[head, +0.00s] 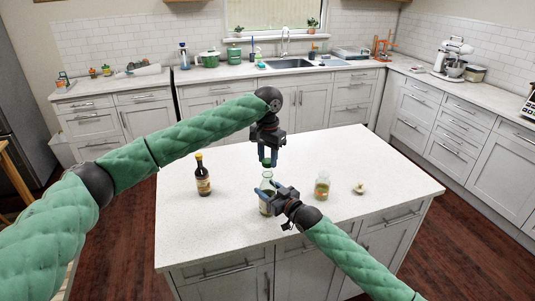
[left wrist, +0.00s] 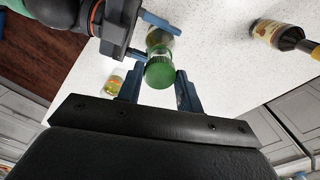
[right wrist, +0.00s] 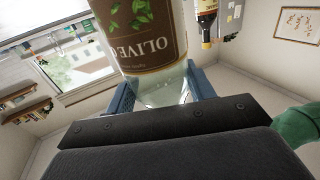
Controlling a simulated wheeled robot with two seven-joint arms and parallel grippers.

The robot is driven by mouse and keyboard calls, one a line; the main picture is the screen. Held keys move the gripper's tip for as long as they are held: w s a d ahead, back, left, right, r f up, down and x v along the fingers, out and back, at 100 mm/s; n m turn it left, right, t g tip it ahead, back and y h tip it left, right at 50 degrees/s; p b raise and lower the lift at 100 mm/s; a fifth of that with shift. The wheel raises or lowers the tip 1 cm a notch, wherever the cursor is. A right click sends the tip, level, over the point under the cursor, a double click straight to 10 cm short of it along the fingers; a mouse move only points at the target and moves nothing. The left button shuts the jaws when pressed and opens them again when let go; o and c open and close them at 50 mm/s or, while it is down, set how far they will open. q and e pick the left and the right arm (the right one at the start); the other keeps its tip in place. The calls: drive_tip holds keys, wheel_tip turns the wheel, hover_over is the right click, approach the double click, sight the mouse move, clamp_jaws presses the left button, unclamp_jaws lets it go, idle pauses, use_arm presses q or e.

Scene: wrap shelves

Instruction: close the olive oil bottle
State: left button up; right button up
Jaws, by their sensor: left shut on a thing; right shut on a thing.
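The olive oil bottle (head: 265,182) is clear glass with a brown label, upright near the middle of the island. My right gripper (head: 274,194) is shut on the bottle from the right. In the right wrist view, the bottle's label (right wrist: 143,55) shows close between the fingers. My left gripper (head: 268,157) is shut on the green cap (left wrist: 160,75), directly above the bottle's neck. The cap also shows at the fingertips in the head view (head: 267,163). Whether the cap touches the bottle's mouth, I cannot tell.
On the island (head: 225,235), a dark sauce bottle (head: 203,178) stands to the left. A small jar (head: 322,186) and a small pale object (head: 359,188) are to the right. The island's front left and far right are clear. The sink counter (head: 230,68) is behind.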

use_arm(q)
drive_tip(key=shift+f, duration=0.15)
idle(0.4)
drive_tip(key=shift+f, duration=0.8)
drive_tip(key=shift+f, duration=0.5)
idle(0.3)
